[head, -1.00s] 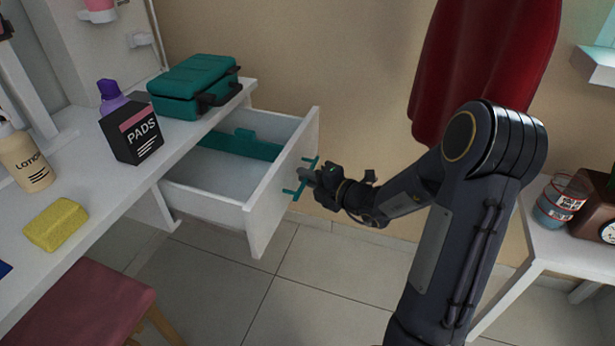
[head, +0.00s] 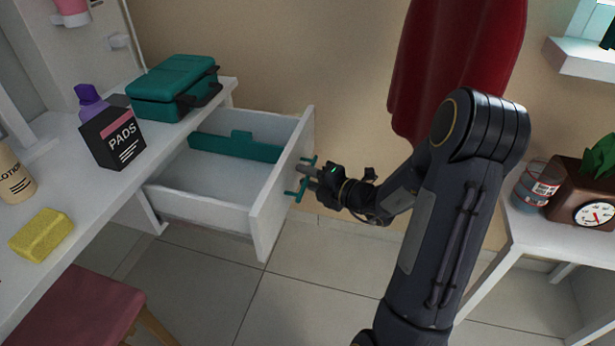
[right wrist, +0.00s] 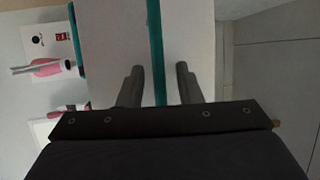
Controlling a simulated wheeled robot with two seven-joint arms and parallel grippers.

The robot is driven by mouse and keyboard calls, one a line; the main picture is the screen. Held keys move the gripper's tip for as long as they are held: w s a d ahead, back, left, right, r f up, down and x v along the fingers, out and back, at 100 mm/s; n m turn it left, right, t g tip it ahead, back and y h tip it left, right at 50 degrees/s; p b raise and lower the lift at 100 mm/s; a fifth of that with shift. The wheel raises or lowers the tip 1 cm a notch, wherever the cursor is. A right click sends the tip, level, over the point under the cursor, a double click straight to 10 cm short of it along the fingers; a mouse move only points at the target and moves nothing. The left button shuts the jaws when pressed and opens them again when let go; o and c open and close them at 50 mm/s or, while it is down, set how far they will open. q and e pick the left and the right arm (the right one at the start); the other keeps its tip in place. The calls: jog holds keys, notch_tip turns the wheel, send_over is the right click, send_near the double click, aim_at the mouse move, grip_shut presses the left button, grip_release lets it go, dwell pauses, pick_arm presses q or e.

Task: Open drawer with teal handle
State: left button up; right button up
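The white drawer (head: 277,200) stands pulled well out of the white dresser. A teal bar handle (head: 303,181) is on its front. A teal divider (head: 236,146) shows inside it. My right gripper (head: 308,177) is at the handle. In the right wrist view, the handle bar (right wrist: 157,50) runs between the two fingers (right wrist: 158,82), with a visible gap on each side. The gripper is open around the bar. My left gripper is not in view.
On the dresser top are a teal case (head: 174,88), a black PADS box (head: 113,137), a yellow sponge (head: 41,235) and a lotion bottle (head: 14,176). A pink stool (head: 80,310) stands at lower left. A white table (head: 545,232) stands at right. The tiled floor before the drawer is clear.

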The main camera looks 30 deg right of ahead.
aim_at(294, 160)
notch_tip(294, 160, up, 4)
jog(key=shift+s+a+r+p, duration=0.1)
jog(key=shift+a+r+p, duration=0.1)
jog(key=shift+p, duration=0.95)
jog(key=o, duration=1.1)
jog(key=s+a+r+p, duration=0.2)
jog(key=s+r, duration=0.1)
jog(key=r, duration=0.2)
jog(key=shift+a+p, duration=0.15)
jog(key=shift+p, duration=0.15)
jog(key=s+a+r, duration=0.1)
jog(key=s+a+p, duration=0.1)
jog(key=s, duration=0.1)
jog(key=shift+r, duration=0.4)
jog(key=s+a, duration=0.1)
jog(key=s+r, duration=0.1)
jog(key=s+a+p, duration=0.1)
jog(key=shift+s+a+r, duration=0.2)
jog(key=shift+a+r, duration=0.1)
jog(key=shift+r, duration=0.1)
jog(key=c, duration=1.1)
jog(key=shift+s+a+p, duration=0.15)
jog(key=shift+s+a, duration=0.1)
jog(key=shift+s, duration=0.2)
jog(key=shift+s+a+p, duration=0.15)
jog(key=shift+s+a, duration=0.05)
jog(key=shift+s, duration=0.25)
